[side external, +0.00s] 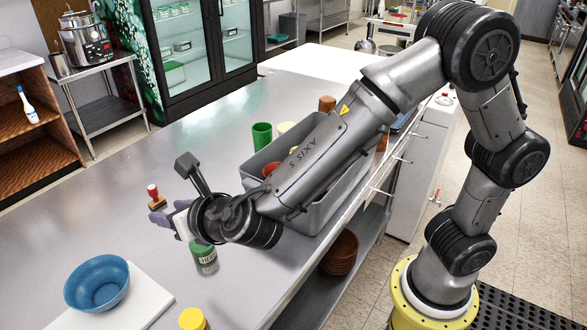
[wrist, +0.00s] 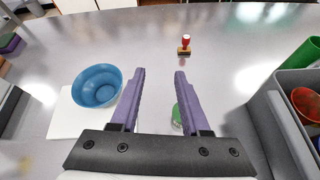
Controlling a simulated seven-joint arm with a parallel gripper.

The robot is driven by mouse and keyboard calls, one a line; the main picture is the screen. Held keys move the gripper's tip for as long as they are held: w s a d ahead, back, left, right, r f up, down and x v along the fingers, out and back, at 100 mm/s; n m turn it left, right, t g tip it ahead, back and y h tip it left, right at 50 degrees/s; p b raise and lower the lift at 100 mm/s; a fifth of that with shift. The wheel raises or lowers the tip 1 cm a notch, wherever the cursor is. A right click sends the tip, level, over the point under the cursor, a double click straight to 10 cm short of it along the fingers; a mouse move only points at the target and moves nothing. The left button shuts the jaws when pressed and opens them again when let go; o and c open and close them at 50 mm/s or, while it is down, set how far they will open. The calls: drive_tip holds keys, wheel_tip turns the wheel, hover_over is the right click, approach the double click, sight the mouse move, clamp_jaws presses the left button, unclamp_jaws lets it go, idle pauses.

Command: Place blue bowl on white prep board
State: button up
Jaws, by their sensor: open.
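The blue bowl (side external: 97,282) sits upright on the white prep board (side external: 150,301) at the lower left of the side view. In the wrist view the bowl (wrist: 97,87) rests on the board (wrist: 66,125), left of my fingers. My gripper (wrist: 153,72) has its two purple fingers apart with nothing between them. In the side view my gripper (side external: 160,218) is above the counter, to the upper right of the bowl and apart from it. Part of the board is hidden under the bowl.
A red-handled stamp (side external: 155,196) stands beyond my fingers. A green-lidded jar (side external: 204,256) is below my wrist. A yellow-lidded container (side external: 193,320) is at the front edge. A grey bin (side external: 315,217) with cups stands right. The counter's far left is clear.

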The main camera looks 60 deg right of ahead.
drive_tip(key=s+d+r+m+g+h, duration=0.25)
drive_tip(key=s+d+m, duration=0.25)
drive_tip(key=d+m, duration=0.55)
drive_tip(key=s+d+r+m+g+h, duration=0.25)
drive_tip(key=s+d+m, duration=0.4)
drive_tip(key=d, duration=0.65)
drive_tip(key=s+f+m+g+y, duration=0.1)
drive_tip(key=s+m+y, duration=0.4)
drive_tip(key=s+m, duration=0.9)
drive_tip(key=m+g, duration=0.1)
drive_tip(key=m, duration=0.2)
drive_tip(key=shift+s+d+f+y, duration=0.15)
drive_tip(key=shift+s+d+y, duration=0.05)
drive_tip(key=shift+y, duration=0.1)
